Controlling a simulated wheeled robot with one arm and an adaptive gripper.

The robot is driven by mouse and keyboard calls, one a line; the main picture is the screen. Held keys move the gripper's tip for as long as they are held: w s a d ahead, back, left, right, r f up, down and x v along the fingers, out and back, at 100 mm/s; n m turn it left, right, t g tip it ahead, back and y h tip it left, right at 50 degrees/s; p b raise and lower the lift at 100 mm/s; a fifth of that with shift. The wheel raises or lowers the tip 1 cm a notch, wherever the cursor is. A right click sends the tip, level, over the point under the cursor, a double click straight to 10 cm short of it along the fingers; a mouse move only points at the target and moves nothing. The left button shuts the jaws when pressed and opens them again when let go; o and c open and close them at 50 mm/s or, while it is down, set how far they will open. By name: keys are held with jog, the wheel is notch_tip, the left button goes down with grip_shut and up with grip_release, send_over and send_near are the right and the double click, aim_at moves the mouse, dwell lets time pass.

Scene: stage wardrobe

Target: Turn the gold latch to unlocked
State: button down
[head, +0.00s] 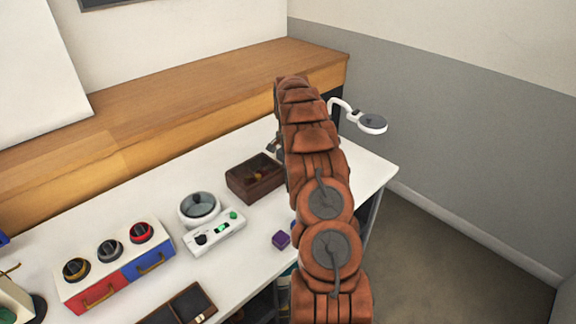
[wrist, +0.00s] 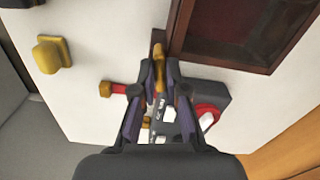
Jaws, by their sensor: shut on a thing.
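The gold latch (wrist: 159,58) is a small upright gold piece beside the dark wooden box's corner in the wrist view. The fingertips of my gripper (wrist: 160,74) are shut on it, and they hide its lower part. In the head view my brown arm covers the right side of the worktop, and the latch cannot be made out there. Small white markings (wrist: 160,105) show between my fingers, too small to read.
A dark wooden box (head: 254,182) stands beside my arm, also in the wrist view (wrist: 176,36). A gold knob (wrist: 52,55), a red-and-gold piece (wrist: 116,88) and a dark block with a red ring (wrist: 215,94) are near. A white lamp (head: 372,124) stands right.

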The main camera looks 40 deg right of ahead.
jog(key=n+b, duration=0.3)
jog(key=shift+f+n, duration=0.2)
jog(key=shift+n, duration=0.1)
jog(key=n+b, duration=0.2)
jog(key=n, duration=0.1)
jog(key=shift+n, duration=0.3)
jog(key=n+b, duration=0.1)
jog(key=n, duration=0.3)
jog(key=shift+r+n, duration=0.15)
jog(key=shift+n, duration=0.15)
jog(key=shift+r+n+b, duration=0.1)
jog(key=shift+n+b, duration=0.5)
jog(key=shift+n, duration=1.2)
jog(key=c, duration=1.2)
grip_release()
jog(key=shift+r, duration=0.1)
